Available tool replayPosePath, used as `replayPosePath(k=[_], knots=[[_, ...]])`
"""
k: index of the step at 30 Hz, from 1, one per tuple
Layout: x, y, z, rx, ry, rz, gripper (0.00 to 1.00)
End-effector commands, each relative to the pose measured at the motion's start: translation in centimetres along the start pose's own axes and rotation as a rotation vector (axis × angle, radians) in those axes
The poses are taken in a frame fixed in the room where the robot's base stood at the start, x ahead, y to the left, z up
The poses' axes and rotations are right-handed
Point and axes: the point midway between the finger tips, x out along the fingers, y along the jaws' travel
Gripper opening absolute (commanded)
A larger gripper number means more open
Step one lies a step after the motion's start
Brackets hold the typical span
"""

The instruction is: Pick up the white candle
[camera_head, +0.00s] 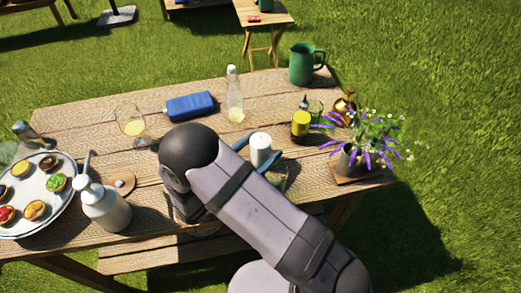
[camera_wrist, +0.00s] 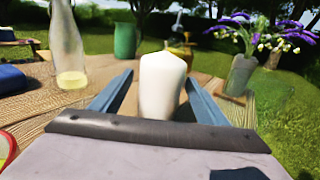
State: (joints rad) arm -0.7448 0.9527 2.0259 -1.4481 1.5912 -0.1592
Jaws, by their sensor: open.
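The white candle (camera_head: 261,148) stands upright on the wooden garden table (camera_head: 90,111), near its middle right. In the wrist view the candle (camera_wrist: 162,86) stands between the two blue fingers of my gripper (camera_wrist: 158,92), with a gap visible on each side. My gripper (camera_head: 262,152) is open around the candle, low over the table. In the head view my arm hides part of the table in front of the candle.
Behind stand a glass bottle (camera_head: 234,95) and a green pitcher (camera_head: 302,64). A yellow bottle (camera_head: 301,121) and a flower vase (camera_head: 352,157) are to the right. A wine glass (camera_head: 131,121), blue case (camera_head: 190,106), pump bottle (camera_head: 103,204) and food tray (camera_head: 59,211) are left.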

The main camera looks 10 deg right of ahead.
Motion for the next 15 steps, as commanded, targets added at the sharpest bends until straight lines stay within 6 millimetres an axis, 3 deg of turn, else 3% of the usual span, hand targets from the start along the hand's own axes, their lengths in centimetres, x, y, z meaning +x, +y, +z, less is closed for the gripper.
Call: replayPosePath(k=[7,15], knots=[[3.1,-0.1,0.1,-0.002,0.0,-0.004,0.68],[3.8,-0.1,0.0,-0.001,0.001,0.0,0.68]])
